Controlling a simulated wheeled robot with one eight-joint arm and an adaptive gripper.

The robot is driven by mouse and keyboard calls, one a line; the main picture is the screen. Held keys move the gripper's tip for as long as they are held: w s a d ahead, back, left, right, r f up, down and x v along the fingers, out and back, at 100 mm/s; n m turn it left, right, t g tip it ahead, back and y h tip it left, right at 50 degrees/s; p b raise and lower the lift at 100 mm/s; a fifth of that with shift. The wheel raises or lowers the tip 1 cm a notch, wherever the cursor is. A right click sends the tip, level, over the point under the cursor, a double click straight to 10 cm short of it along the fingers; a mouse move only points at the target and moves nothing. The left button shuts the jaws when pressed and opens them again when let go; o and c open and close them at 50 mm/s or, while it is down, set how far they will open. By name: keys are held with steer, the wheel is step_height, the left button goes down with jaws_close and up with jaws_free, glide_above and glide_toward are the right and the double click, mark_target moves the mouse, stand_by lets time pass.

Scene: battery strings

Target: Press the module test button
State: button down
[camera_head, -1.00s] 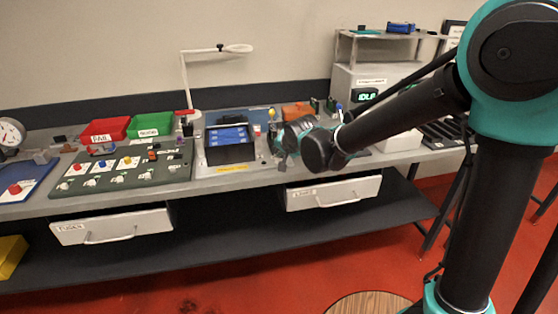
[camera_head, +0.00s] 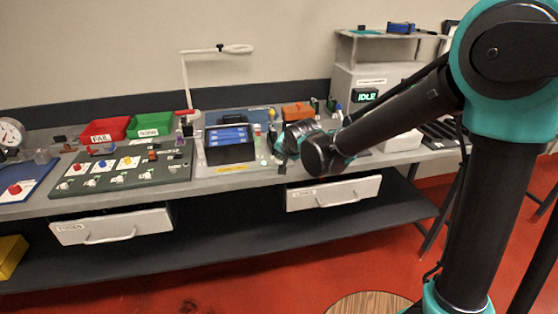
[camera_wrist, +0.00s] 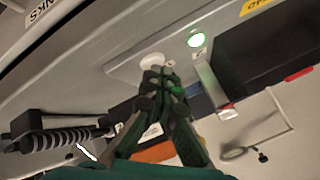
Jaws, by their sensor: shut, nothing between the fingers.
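In the wrist view a white round button (camera_wrist: 152,60) sits on a pale plate on the bench, just beyond my gripper's fingertips (camera_wrist: 162,78). A round green light or button (camera_wrist: 195,38) glows to its right, beside a black case. No readable label shows which one is the module test button. My gripper is shut and empty, with its tips very close to the white button; contact cannot be told. In the head view my gripper (camera_head: 277,158) is over the bench, right of the blue-topped battery module (camera_head: 230,136).
A panel with coloured buttons (camera_head: 125,168) and red (camera_head: 103,131) and green (camera_head: 150,127) bins stand to the left. An orange block (camera_head: 298,111) and a cabinet reading IDLE (camera_head: 366,96) are behind my arm. A lamp (camera_head: 184,80) rises at the back.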

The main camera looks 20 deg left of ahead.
mark_target(280, 162)
stand_by(0.3)
steer(key=shift+r, duration=0.9)
steer(key=shift+r, duration=2.5)
